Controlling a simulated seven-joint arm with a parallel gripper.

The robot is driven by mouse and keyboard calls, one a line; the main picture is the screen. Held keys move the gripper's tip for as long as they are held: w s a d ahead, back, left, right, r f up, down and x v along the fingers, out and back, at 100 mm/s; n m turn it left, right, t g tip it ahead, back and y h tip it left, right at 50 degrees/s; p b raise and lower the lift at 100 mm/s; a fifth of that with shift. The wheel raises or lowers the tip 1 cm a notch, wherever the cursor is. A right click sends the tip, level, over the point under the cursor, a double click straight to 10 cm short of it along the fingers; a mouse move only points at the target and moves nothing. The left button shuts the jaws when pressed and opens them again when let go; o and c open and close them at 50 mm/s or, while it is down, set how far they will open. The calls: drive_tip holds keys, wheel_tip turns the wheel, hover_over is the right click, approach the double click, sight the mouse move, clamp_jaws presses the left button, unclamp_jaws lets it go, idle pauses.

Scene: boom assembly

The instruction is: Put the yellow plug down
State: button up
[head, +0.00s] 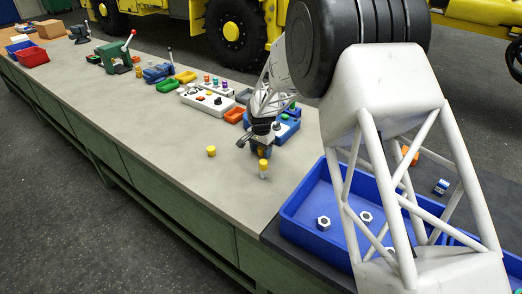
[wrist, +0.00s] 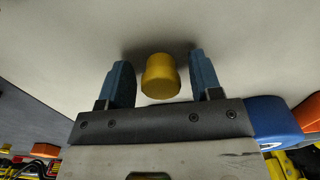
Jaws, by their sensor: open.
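A yellow plug (wrist: 160,77) is between the two blue fingers of my gripper (wrist: 162,82) in the wrist view. A gap shows on both sides of it, so the fingers are open and do not touch it. Dark shadow lies around the plug on the grey bench top. In the head view my gripper (head: 259,149) is low over the bench. A yellow piece with a pale lower part (head: 263,169) stands just in front of it, and a short yellow cylinder (head: 211,151) stands to its left. Whether the plug's underside rests on the bench is hidden.
A blue tray (head: 286,226) with several nuts is at the right. A blue box (head: 287,127) is just behind my gripper. An orange bin (head: 234,115) and a white control box (head: 207,102) are farther back. The bench's left front (head: 150,130) is clear.

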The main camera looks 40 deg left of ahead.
wheel_tip(320, 180, up, 12)
drive_tip(key=shift+r, duration=0.15)
idle(0.7)
idle(0.8)
